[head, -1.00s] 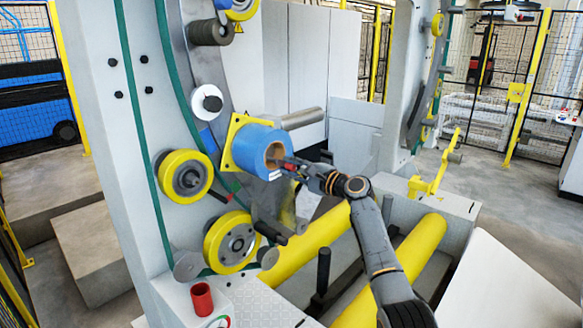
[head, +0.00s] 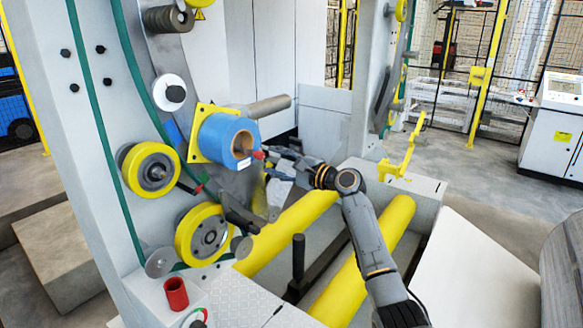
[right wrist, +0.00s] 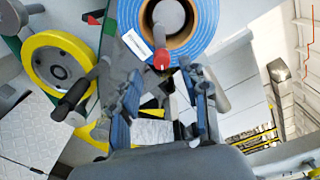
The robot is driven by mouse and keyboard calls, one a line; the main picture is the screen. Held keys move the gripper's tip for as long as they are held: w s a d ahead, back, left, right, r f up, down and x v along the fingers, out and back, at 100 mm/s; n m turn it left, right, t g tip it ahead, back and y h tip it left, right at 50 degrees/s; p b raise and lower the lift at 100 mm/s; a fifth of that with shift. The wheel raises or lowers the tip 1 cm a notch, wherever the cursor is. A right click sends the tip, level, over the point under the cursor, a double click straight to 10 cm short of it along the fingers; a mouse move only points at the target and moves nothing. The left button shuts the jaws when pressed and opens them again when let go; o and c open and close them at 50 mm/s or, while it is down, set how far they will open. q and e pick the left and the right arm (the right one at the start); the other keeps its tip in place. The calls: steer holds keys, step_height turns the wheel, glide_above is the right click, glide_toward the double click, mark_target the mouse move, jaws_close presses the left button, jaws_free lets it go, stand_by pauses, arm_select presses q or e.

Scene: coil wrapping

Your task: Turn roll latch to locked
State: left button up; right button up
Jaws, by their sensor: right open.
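The blue roll (head: 222,137) sits on a yellow square plate (head: 200,150) on the machine's upright. Its brown core (head: 241,146) faces me, with a white label below it. The small red-tipped latch (head: 257,154) stands out from the core's front; it also shows in the right wrist view (right wrist: 161,61), at the core's lower edge. My right gripper (head: 272,162) is just right of the latch. In the right wrist view its fingers (right wrist: 163,90) are spread, with the red tip beyond them, between their lines. I cannot see contact. My left gripper is not in view.
Yellow wheels (head: 150,170) and dark handles sit left of and below the roll. A metal bar (head: 262,106) stands behind it. Yellow rollers (head: 375,255) lie below my right arm. A red cup (head: 176,293) stands at the lower left.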

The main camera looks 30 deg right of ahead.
steer(key=v, duration=0.6)
steer(key=shift+f, duration=0.1)
stand_by(0.4)
